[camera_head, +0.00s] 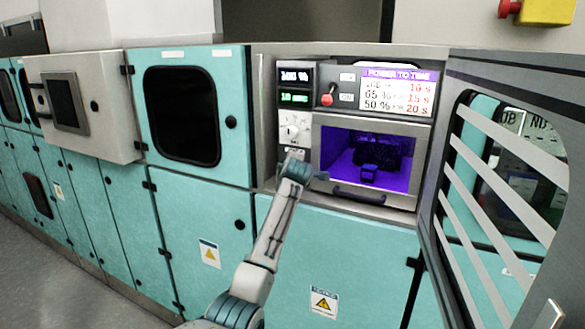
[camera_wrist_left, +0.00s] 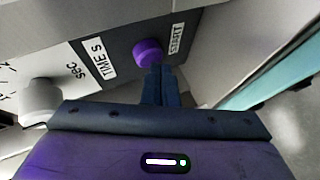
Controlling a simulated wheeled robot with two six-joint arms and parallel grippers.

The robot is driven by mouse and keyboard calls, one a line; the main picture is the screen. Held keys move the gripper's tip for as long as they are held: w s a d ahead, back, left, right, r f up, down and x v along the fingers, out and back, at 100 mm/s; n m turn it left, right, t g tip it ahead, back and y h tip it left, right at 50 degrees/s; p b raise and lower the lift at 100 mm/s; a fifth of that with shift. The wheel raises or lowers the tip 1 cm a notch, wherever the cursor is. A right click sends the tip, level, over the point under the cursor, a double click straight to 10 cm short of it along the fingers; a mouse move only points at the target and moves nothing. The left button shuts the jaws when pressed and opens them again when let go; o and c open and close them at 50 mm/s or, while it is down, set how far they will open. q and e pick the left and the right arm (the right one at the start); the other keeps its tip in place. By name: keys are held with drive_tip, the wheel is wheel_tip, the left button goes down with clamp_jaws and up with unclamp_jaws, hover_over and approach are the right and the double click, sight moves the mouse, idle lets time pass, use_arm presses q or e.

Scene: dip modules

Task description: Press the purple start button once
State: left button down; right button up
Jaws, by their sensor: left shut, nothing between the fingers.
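The purple start button (camera_wrist_left: 148,52) is round and sits on a dark panel between white labels in the left wrist view. My left gripper (camera_wrist_left: 160,72) is shut and empty. Its fingertips overlap the lower right edge of the button in that view; I cannot tell whether they touch it. In the head view my left arm reaches up to the machine's control column, and its wrist (camera_head: 295,170) is just below the white knob (camera_head: 292,131). The wrist hides the button and the fingertips there. My right gripper is not in view.
The control column has a percent display (camera_head: 295,76), a seconds display (camera_head: 295,98) and a red switch (camera_head: 327,95). A purple-lit chamber (camera_head: 368,158) holds a dark object. An open slatted door (camera_head: 500,190) stands at the right. Teal cabinets (camera_head: 190,220) fill the left.

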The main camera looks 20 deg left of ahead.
use_arm(q)
drive_tip(key=shift+s, duration=0.6)
drive_tip(key=s+p, duration=0.1)
drive_tip(key=s, duration=0.4)
drive_tip(key=shift+p, duration=0.35)
drive_tip(key=shift+f, duration=0.1)
idle(0.4)
